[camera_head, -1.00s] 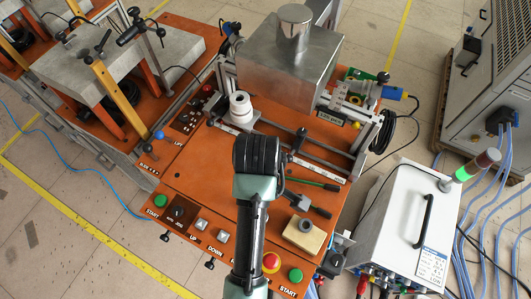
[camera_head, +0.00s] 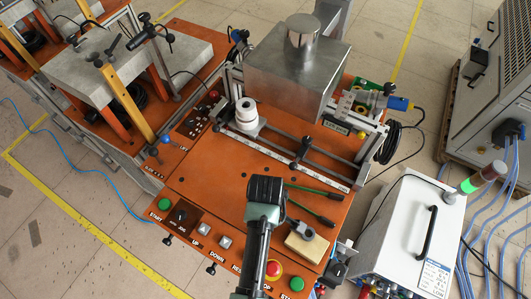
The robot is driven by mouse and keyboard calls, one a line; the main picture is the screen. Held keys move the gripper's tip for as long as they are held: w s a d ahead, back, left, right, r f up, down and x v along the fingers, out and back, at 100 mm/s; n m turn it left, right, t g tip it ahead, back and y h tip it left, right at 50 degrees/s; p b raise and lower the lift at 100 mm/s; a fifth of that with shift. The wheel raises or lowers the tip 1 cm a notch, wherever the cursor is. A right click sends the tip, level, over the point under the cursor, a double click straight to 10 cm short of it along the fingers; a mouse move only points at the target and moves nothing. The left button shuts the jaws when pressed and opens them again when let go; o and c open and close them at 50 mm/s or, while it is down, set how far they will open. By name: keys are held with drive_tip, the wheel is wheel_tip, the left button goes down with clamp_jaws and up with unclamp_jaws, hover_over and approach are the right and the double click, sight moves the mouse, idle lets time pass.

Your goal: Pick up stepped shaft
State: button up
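A white stepped round piece (camera_head: 246,115), wide at the base and narrower on top, stands upright at the left end of the rail frame. A short grey round part (camera_head: 307,232) sits on a pale wooden block (camera_head: 306,246) at the front right of the orange table. I cannot tell for sure which of these is the stepped shaft. My gripper (camera_head: 265,186) is over the front middle of the table, left of the wooden block and apart from the white piece.
The orange table (camera_head: 215,180) is mostly clear left of my gripper. Green-handled tools (camera_head: 315,191) lie to its right. A large metal box (camera_head: 297,75) stands behind the rail frame (camera_head: 290,150). Control buttons (camera_head: 225,243) line the front edge. A white cabinet (camera_head: 405,235) stands at the right.

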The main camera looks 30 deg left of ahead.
drive_tip(key=shift+f, duration=0.1)
clamp_jaws()
idle(0.6)
